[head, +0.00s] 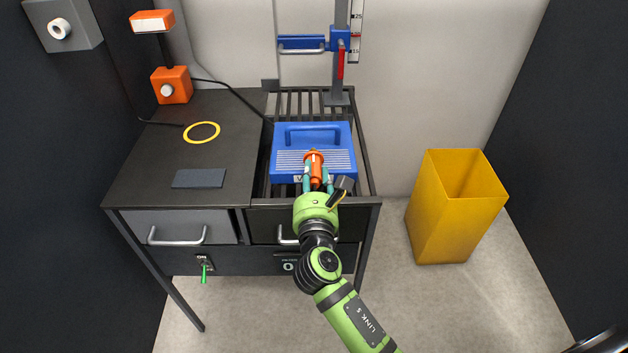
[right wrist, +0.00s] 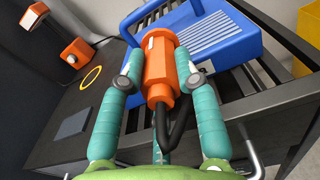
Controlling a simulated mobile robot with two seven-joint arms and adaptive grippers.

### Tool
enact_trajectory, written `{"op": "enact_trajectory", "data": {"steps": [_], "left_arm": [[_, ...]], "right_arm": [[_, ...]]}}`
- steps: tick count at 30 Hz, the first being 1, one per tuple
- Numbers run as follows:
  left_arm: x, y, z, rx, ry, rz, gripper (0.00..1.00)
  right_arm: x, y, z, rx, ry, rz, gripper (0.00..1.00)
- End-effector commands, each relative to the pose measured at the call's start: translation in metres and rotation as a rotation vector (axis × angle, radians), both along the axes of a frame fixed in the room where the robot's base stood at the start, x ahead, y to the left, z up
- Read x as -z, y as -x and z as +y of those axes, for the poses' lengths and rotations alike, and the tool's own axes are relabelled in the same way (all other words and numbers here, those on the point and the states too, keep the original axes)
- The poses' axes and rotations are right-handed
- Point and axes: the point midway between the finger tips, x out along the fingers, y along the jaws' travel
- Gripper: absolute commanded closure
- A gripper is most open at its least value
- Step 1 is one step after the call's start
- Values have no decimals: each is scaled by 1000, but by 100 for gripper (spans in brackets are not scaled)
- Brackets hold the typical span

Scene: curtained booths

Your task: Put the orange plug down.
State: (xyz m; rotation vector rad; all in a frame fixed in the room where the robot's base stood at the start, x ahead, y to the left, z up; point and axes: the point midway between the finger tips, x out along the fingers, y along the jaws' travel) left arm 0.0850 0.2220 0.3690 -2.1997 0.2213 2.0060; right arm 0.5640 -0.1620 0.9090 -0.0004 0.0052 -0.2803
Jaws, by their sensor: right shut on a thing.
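The orange plug (head: 314,158) is between the teal fingers of my right gripper (head: 317,172), which is shut on it. In the right wrist view the plug (right wrist: 160,68) points away from me, with a black cable (right wrist: 168,130) bending from its near end. In the head view the plug overlaps the front of a blue box with a handle (head: 340,137). I cannot tell whether it touches the box. My left gripper is not in view.
The blue box sits on a dark slatted rack (head: 366,170). Left of it, the dark tabletop (head: 150,165) has a yellow ring (head: 202,132), a grey pad (head: 198,178) and an orange lamp (head: 172,86). A yellow bin (head: 437,220) stands on the floor at right.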

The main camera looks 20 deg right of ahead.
Motion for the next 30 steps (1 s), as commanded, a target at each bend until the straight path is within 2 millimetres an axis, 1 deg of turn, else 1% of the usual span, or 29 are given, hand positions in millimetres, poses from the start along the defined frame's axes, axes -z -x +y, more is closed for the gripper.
{"op": "enact_trajectory", "data": {"steps": [8,13,14,15,25,28,30], "left_arm": [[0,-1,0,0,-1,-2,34],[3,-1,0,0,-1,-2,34],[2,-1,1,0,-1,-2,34],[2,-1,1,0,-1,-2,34],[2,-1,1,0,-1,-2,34],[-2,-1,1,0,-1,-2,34],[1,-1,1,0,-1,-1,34]], "right_arm": [[1,0,0,-1,0,-3,100],[7,0,0,-1,1,-2,100],[6,0,0,-1,0,-1,55],[6,0,0,-1,-1,-1,44],[5,0,0,-1,-1,-1,44],[-1,0,0,-1,0,-2,44],[3,9,3,-2,0,1,44]]}}
